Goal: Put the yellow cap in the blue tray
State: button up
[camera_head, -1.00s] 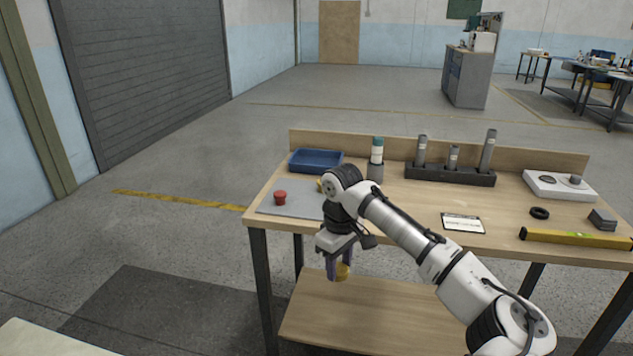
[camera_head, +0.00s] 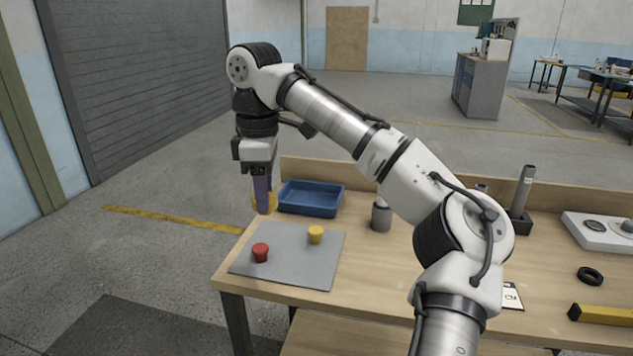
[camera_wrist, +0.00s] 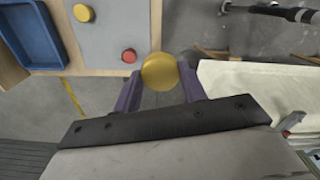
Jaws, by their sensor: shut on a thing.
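My gripper (camera_head: 263,208) is shut on a round yellow piece (camera_wrist: 160,72), which shows between the two purple fingers in the wrist view. In the head view the fingers partly hide this piece. I cannot tell if it is a cap. The wrist view puts it off the table's edge, over the floor. A yellow cap (camera_head: 316,234) stands on the grey mat (camera_head: 297,271), clear of my gripper. It also shows in the wrist view (camera_wrist: 83,12). The blue tray (camera_head: 311,199) is at the table's back left and looks empty.
A red cap (camera_head: 260,252) stands on the mat near its left edge. A grey holder (camera_head: 381,217) stands right of the tray. A black ring (camera_head: 590,275) and a yellow level (camera_head: 601,314) lie at the right. My arm crosses above the table and hides part of its middle.

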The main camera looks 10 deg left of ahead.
aim_at(311, 203)
jog(key=i, duration=1.2)
